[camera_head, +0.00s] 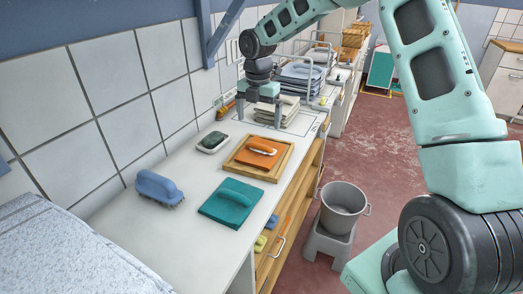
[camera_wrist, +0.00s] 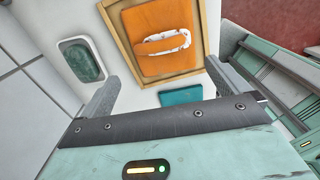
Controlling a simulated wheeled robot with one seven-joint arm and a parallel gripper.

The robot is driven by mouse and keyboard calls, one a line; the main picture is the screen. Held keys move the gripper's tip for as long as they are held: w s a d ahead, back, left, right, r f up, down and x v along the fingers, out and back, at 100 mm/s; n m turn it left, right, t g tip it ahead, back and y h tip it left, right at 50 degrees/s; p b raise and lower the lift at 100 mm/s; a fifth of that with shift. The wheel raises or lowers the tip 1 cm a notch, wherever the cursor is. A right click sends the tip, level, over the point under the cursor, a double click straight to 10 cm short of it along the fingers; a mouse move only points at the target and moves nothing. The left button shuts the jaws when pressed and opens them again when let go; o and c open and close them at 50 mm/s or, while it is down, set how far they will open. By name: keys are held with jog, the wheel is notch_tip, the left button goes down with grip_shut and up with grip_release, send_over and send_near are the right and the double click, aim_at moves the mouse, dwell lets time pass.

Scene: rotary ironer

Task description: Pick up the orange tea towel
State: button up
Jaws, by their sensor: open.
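The orange tea towel (camera_head: 250,160) lies flat in a shallow wooden tray (camera_head: 229,164) on the white counter. A raised loop with white patches crosses its top. In the wrist view the orange tea towel (camera_wrist: 160,62) shows ahead of the fingers, inside the wooden tray (camera_wrist: 124,50). My gripper (camera_head: 259,112) is above the counter, beyond the tray in the head view, apart from the towel. In the wrist view its two fingers (camera_wrist: 160,75) are spread with nothing between them.
A teal folded cloth (camera_head: 229,205) lies just nearer than the tray. A blue brush (camera_head: 158,187) and a small dish (camera_head: 212,142) are to the left along the tiled wall. Stacked pale cloths (camera_head: 288,108) are behind. A grey bucket (camera_head: 343,205) stands off the counter's right edge.

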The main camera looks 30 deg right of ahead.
send_over(259, 145)
notch_tip(259, 145, down, 4)
jog(key=shift+a+f, duration=0.1)
jog(key=shift+a, duration=0.05)
jog(key=shift+w+d+f+p, duration=0.15)
jog(key=shift+f+p, duration=0.7)
jog(key=shift+f, duration=1.7)
jog(key=c, duration=1)
